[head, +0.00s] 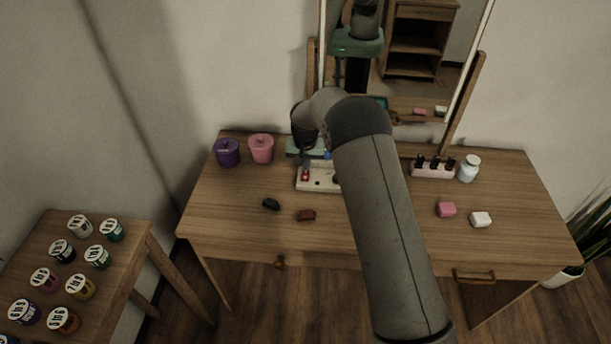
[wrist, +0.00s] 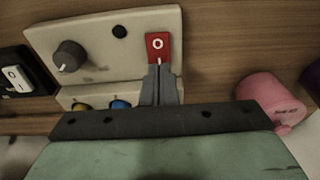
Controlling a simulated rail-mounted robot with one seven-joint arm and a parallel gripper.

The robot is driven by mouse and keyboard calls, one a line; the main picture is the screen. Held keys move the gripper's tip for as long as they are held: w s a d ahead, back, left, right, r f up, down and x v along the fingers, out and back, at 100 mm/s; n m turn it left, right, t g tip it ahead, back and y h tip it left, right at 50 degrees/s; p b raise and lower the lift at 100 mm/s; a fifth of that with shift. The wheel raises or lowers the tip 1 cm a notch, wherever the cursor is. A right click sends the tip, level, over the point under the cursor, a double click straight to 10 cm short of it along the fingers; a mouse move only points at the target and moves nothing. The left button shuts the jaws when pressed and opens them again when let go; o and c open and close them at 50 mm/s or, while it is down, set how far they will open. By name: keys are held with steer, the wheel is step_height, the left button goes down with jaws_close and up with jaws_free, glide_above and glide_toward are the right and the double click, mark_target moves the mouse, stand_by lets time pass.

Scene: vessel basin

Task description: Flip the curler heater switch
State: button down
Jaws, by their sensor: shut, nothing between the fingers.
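A cream control panel (wrist: 100,45) on the desk carries a red rocker switch (wrist: 157,44) with a white O mark, a dark round knob (wrist: 68,56) and a small black button or hole (wrist: 119,31). In the head view the panel (head: 312,186) is partly hidden behind my arm, with the red switch (head: 305,175) at its left end. My gripper (wrist: 160,70) is shut and empty, its fingertips overlapping the lower edge of the red switch; whether they touch it, I cannot tell. It also shows in the head view (head: 304,163). No label naming the curler heater is readable.
Beside the panel are a black box with a white rocker (wrist: 16,78) and a pink lidded pot (wrist: 268,100). A purple pot (head: 227,152), bottle rack (head: 433,169) and white jar (head: 468,168) stand on the desk. A mirror (head: 420,50) rises behind.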

steer(key=shift+f+b, duration=0.3)
steer(key=shift+f, duration=0.2)
steer(key=shift+r+p, duration=1.25)
steer(key=shift+r, duration=2.35)
